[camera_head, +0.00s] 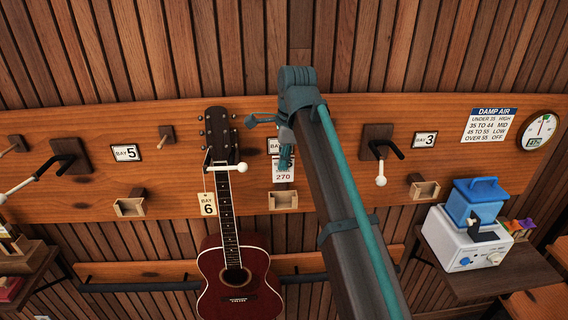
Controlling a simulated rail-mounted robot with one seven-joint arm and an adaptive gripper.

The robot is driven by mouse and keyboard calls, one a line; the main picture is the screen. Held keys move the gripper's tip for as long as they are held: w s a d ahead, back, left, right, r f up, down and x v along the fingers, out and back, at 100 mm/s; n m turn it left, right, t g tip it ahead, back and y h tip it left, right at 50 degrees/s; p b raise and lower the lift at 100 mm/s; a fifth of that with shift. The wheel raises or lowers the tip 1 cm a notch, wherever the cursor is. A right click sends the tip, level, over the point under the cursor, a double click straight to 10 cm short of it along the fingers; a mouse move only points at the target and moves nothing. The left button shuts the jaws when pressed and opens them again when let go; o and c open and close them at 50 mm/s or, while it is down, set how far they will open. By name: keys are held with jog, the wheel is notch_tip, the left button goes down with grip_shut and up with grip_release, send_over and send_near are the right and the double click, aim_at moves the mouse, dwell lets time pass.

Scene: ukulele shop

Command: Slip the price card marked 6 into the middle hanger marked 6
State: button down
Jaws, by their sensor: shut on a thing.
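My gripper (286,160) is at the end of my raised arm, pointing down in front of the wall board. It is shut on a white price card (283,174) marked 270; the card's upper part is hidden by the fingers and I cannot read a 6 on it. The card hangs directly above the middle wooden card holder (283,200); I cannot tell whether its lower edge touches or enters it. The middle bay sign (273,146) is partly hidden by my gripper. A tag marked BAY 6 (208,204) hangs beside the guitar on the middle hanger (240,167).
The red guitar (240,280) hangs just left of the card. Hooks stick out at bay 5 (70,158) and bay 3 (380,150). Other card holders sit left (130,207) and right (424,190). A white and blue device (468,235) stands on the right table.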

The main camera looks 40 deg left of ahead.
aim_at(283, 180)
jog(key=shift+w+a, duration=0.3)
jog(key=shift+s+d+f, duration=0.15)
jog(key=shift+f, duration=0.75)
jog(key=shift+f+b, duration=0.5)
jog(key=shift+f, duration=2.65)
jog(key=c, duration=1.2)
grip_release()
